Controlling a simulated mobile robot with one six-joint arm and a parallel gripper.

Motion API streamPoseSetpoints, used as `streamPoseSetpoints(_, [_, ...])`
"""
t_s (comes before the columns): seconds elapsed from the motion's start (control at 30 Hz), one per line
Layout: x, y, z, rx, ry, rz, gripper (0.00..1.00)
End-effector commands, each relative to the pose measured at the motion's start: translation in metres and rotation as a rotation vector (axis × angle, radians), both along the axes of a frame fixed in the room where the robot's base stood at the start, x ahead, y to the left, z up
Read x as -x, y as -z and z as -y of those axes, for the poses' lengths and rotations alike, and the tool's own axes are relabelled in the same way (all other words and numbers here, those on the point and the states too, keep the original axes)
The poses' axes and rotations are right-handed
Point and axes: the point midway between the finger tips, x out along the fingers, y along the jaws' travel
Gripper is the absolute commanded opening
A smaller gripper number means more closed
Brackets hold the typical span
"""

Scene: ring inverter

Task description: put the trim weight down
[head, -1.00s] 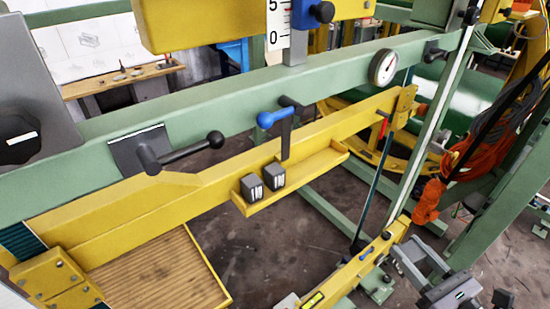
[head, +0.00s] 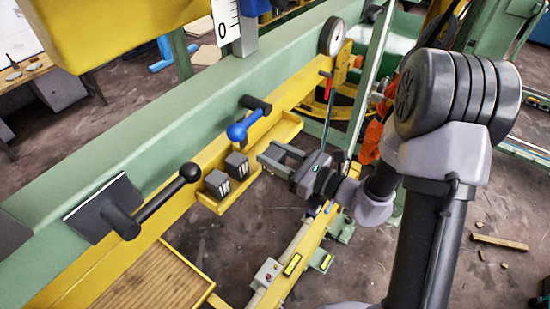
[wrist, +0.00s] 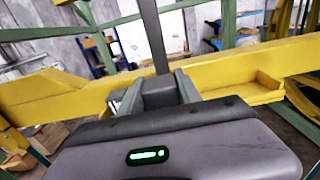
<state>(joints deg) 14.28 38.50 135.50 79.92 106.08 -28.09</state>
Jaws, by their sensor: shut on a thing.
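My gripper (head: 280,158) is in front of the yellow tray (head: 287,132), to the right of two dark grey blocks with white marks, a nearer one (head: 217,184) and a farther one (head: 238,166), which stand side by side on it. In the wrist view the jaws (wrist: 158,88) are shut on a dark grey piece (wrist: 158,93), which I take for the trim weight; its shape is mostly hidden. The tray also shows beyond the jaws, its right part (wrist: 245,94) bare.
A blue-knobbed lever (head: 238,131) rises behind the blocks. A black-knobbed lever (head: 160,198) juts out to the left. The green beam (head: 130,140) runs behind. A yellow rail (head: 300,250) lies low in front. A red-handled rod (head: 326,95) stands to the right.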

Motion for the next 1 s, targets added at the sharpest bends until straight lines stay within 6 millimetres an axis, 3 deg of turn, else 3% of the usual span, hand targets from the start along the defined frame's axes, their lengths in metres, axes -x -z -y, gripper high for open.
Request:
streamPoseSetpoints(0.2, [-0.051,0.001,-0.029,-0.001,-0.002,0.004,0.00])
streamPoseSetpoints(0.4, [-0.082,0.006,-0.046,-0.001,-0.001,0.003,0.00])
streamPoseSetpoints(0.5, [-0.087,0.010,-0.049,-0.002,0.002,0.000,0.00])
streamPoseSetpoints(0.7, [-0.088,0.040,-0.049,-0.002,0.001,0.000,0.00])
streamPoseSetpoints(1.0, [-0.088,0.044,-0.049,-0.001,0.001,0.003,0.00])
